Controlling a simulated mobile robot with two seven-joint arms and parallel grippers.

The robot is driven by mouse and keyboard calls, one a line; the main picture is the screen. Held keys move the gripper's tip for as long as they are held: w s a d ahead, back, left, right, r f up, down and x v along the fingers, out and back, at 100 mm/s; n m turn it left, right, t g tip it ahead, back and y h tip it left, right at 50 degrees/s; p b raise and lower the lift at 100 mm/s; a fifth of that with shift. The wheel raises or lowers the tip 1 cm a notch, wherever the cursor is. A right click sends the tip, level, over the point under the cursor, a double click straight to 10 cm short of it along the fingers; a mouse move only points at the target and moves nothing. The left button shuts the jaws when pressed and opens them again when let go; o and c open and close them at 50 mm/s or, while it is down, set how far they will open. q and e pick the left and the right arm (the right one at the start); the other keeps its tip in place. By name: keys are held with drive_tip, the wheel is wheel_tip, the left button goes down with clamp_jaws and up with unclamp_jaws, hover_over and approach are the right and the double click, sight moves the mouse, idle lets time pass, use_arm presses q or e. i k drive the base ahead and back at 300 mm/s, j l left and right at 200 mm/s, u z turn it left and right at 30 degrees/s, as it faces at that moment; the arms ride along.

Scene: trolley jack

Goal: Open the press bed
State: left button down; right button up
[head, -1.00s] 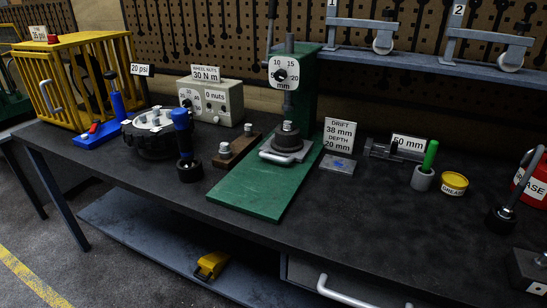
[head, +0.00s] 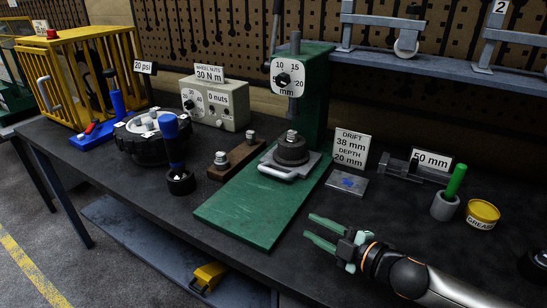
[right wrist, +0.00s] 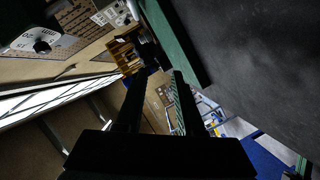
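The green press stands at the middle of the bench, with its white dial (head: 297,77) and its long green base plate (head: 243,213). The press bed (head: 301,166) is a grey plate with a pale bar handle (head: 275,172) at its front left. A dark round hub (head: 291,150) with a bolt on top sits on the bed, below the press ram (head: 296,108). My right gripper (head: 311,226) is open and empty, right of the green base and in front of the bed, apart from the handle. Its two dark fingers (right wrist: 157,85) show spread in the right wrist view. My left gripper is out of view.
A blue-handled tool (head: 173,145) and a brown block (head: 237,159) stand left of the base. A small plate (head: 347,183), a sign (head: 351,148), a grey cup with a green stick (head: 445,206) and a grease tin (head: 482,213) stand to the right.

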sight(293, 160)
drive_tip(key=i+j, duration=0.15)
drive_tip(key=i, duration=0.25)
drive_tip(key=i+j, duration=0.1)
drive_tip(key=i, duration=0.35)
